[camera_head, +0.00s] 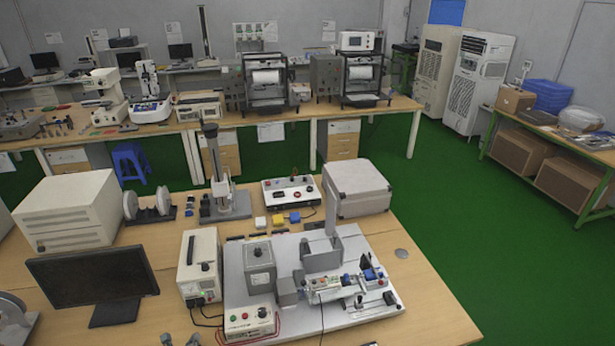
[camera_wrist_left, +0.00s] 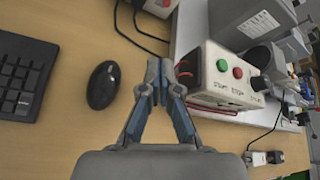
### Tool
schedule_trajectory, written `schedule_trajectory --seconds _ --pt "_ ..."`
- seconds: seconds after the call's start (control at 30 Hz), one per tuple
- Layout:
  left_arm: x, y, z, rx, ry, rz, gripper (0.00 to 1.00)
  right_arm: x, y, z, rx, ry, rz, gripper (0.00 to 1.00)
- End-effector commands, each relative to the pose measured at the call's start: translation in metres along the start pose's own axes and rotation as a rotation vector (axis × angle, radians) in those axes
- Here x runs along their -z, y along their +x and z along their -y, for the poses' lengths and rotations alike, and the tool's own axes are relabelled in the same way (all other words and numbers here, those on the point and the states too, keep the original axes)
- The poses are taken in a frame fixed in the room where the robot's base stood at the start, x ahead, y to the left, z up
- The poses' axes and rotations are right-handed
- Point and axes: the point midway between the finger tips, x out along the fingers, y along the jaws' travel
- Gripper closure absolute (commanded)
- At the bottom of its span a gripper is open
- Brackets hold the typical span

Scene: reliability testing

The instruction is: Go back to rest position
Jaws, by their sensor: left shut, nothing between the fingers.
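My left gripper (camera_wrist_left: 161,72) is shut with nothing between its fingers. In the left wrist view it hangs over the wooden desk, between a black mouse on its left and a control box with buttons on its right. In the head view only small grey tips of the left gripper (camera_head: 180,340) show at the bottom edge. I cannot tell its exact height above the desk. My right gripper does not show clearly in either view.
The control box (camera_head: 249,322) stands at the front of a grey test rig plate (camera_head: 372,312). A monitor (camera_head: 92,280) is to the left. The mouse (camera_wrist_left: 103,85) and a keyboard (camera_wrist_left: 22,75) lie close by. Cables run near the box. Bare desk (camera_head: 437,315) shows at the right.

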Motion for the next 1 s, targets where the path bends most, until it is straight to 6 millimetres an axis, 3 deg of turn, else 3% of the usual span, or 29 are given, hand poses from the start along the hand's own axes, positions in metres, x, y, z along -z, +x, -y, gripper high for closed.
schedule_trajectory --seconds 0.13,0.3,0.47,0.67,0.8,1.0 --pt "0.019 -0.009 0.013 -0.008 -0.107 -0.016 1.00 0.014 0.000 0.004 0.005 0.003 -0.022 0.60" --pt "0.048 -0.025 0.032 -0.035 -0.287 -0.040 1.00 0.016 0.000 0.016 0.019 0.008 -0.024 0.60" --pt "0.082 -0.051 0.051 -0.087 -0.545 -0.073 1.00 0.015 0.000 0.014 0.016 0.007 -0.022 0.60" --pt "0.129 -0.110 0.071 -0.230 -1.013 -0.120 1.00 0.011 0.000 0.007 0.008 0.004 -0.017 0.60" --pt "0.155 -0.163 0.077 -0.389 -1.380 -0.129 1.00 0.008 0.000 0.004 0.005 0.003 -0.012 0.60" --pt "0.175 -0.236 0.075 -0.630 -1.804 -0.086 1.00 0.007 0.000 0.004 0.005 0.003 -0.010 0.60"
